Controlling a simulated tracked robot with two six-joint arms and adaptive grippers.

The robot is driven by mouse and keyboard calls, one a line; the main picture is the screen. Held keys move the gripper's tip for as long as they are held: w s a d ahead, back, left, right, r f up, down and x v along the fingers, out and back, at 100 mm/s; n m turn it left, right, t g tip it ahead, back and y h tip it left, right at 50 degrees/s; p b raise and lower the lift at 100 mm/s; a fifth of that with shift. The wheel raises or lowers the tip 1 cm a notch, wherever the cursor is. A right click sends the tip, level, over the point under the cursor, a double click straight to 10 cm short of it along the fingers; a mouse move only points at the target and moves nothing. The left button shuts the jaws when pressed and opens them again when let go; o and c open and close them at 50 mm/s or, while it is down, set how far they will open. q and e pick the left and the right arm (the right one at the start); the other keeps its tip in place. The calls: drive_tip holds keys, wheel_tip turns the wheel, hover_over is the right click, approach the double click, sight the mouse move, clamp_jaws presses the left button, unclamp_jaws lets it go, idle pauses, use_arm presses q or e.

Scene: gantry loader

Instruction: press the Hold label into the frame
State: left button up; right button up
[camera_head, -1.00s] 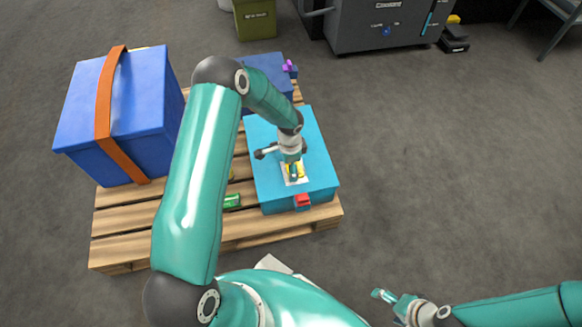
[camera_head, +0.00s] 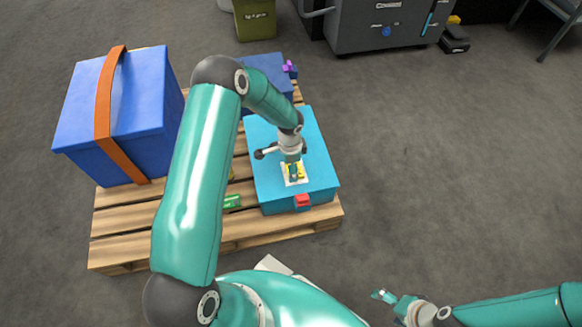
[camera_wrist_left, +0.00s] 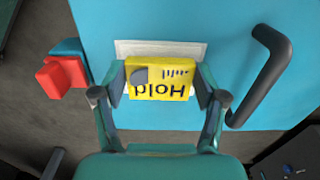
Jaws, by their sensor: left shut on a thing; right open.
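The yellow Hold label (camera_wrist_left: 160,78) is between the fingers of my left gripper (camera_wrist_left: 160,85), which is shut on it. In the left wrist view its lettering reads upside down. It lies over the pale frame (camera_wrist_left: 160,48) on the light blue case; whether it touches the surface I cannot tell. In the head view my left gripper (camera_head: 294,172) is over the white frame (camera_head: 303,179) on the lid of the light blue case (camera_head: 275,185), hiding part of the label. My right gripper (camera_head: 385,297) is open and empty over the floor at the lower right.
The case has a red latch (camera_head: 302,200) and a dark handle (camera_wrist_left: 262,75). It rests on a wooden pallet (camera_head: 110,252) with a large blue box (camera_head: 85,110) with an orange strap, and a smaller dark blue box (camera_head: 265,68). A green item (camera_head: 232,201) lies on the pallet.

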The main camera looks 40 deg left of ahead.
use_arm(q)
drive_tip(key=shift+f, duration=0.1)
drive_tip(key=shift+f+b, duration=0.3)
drive_tip(key=shift+b, duration=0.15)
drive_tip(key=o, duration=1.1)
drive_tip(key=shift+r+p, duration=2.35)
drive_tip(key=shift+r, duration=1.2)
